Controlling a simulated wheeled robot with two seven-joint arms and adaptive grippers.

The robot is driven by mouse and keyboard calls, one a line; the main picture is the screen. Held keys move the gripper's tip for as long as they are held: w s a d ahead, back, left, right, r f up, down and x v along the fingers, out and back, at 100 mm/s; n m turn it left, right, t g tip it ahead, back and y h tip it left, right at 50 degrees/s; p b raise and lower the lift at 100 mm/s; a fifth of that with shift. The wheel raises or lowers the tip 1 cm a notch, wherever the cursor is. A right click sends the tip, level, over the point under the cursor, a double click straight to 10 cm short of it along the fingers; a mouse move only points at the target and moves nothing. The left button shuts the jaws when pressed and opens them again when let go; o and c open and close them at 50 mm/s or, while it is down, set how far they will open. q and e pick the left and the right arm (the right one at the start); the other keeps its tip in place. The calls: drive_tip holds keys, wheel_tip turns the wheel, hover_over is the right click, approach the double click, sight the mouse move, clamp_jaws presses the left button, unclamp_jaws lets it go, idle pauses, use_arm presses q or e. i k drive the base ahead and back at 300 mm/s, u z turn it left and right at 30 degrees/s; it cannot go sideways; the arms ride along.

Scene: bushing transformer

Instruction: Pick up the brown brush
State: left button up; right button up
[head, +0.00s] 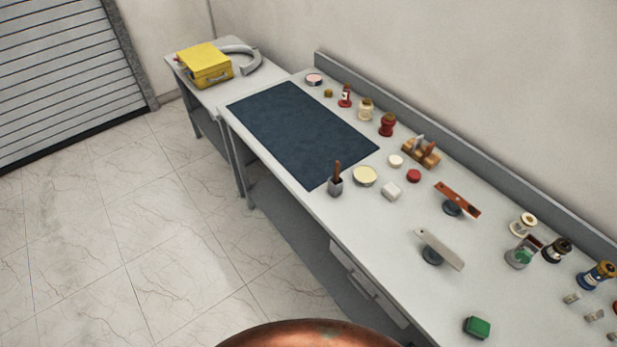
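A thin brown handle (337,168), which looks like a brush, stands upright in a small grey holder (336,187) at the front edge of the workbench (300,197), beside the dark mat. Its lower end is hidden in the holder. A flat reddish-brown bar (458,199) rests on a small round dark stand to the right; I cannot tell whether it is a brush. Neither of my grippers is in view.
A dark blue mat (300,130) covers the bench's far left part. Jars, tins and spools line the back. A grey bar (439,249) on a stand and a green block (477,327) lie nearer. A rounded copper-coloured surface (310,336) fills the bottom edge. Floor at left is clear.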

sight(337, 164)
drive_tip(key=u, duration=0.85)
drive_tip(key=i, duration=2.05)
